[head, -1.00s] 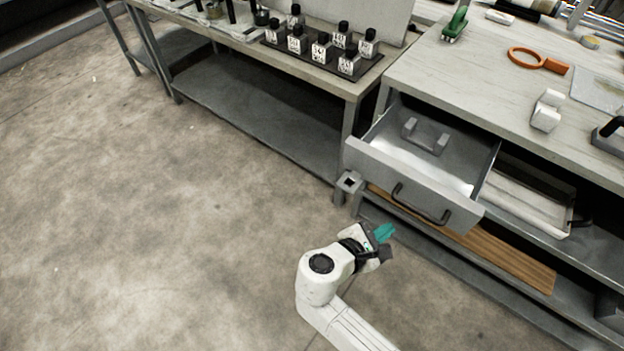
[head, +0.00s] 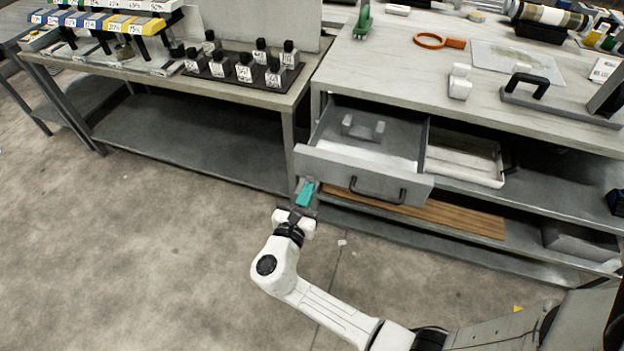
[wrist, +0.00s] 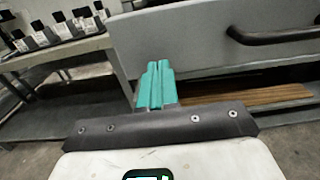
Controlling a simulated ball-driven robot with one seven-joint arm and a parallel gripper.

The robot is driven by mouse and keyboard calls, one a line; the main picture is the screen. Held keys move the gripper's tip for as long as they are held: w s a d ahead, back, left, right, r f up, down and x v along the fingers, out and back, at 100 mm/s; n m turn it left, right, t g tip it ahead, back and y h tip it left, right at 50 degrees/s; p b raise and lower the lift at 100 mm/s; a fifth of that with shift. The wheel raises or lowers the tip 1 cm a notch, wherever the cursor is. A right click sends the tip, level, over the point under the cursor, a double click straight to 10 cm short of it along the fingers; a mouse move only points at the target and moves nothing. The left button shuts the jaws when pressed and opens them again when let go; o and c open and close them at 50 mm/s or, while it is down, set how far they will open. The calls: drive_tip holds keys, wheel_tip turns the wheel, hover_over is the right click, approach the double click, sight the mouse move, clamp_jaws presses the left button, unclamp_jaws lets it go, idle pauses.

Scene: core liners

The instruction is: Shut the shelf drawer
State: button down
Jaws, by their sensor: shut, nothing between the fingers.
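The shelf drawer (head: 320,163) is grey and stands pulled out from under the right workbench top. Its dark bar handle (head: 378,190) is on the front face, and a grey bracket-shaped piece (head: 362,128) shows inside it. In the wrist view the drawer front (wrist: 190,35) fills the upper right, with the handle (wrist: 275,36) at the right. My gripper (head: 306,193) has teal fingers and is shut and empty. It is in front of the drawer, low near the left end of its front.
A white tray (head: 470,172) sits on the shelf right of the drawer. Wooden boards (head: 450,215) lie on the shelf below. The left bench (head: 230,90) holds several black-capped bottles, and its leg stands near my gripper. The floor (head: 130,220) is clear at the left.

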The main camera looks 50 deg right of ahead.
sight(337, 129)
drive_tip(key=shift+x, duration=1.95)
drive_tip(key=shift+d, duration=0.1)
drive_tip(key=shift+w+d, duration=0.1)
drive_tip(key=shift+d, duration=0.15)
drive_tip(key=b+x, duration=0.4)
drive_tip(key=x, duration=0.7)
drive_tip(key=b+x, duration=0.5)
drive_tip(key=x, duration=0.6)
drive_tip(key=shift+d+f, duration=0.2)
drive_tip(key=shift+d, duration=0.2)
drive_tip(key=shift+w+d+r+b, duration=0.1)
drive_tip(key=shift+w+d+b, duration=0.15)
drive_tip(key=shift+d+b, duration=0.1)
drive_tip(key=shift+r, duration=0.1)
drive_tip(key=shift+d+r, duration=0.1)
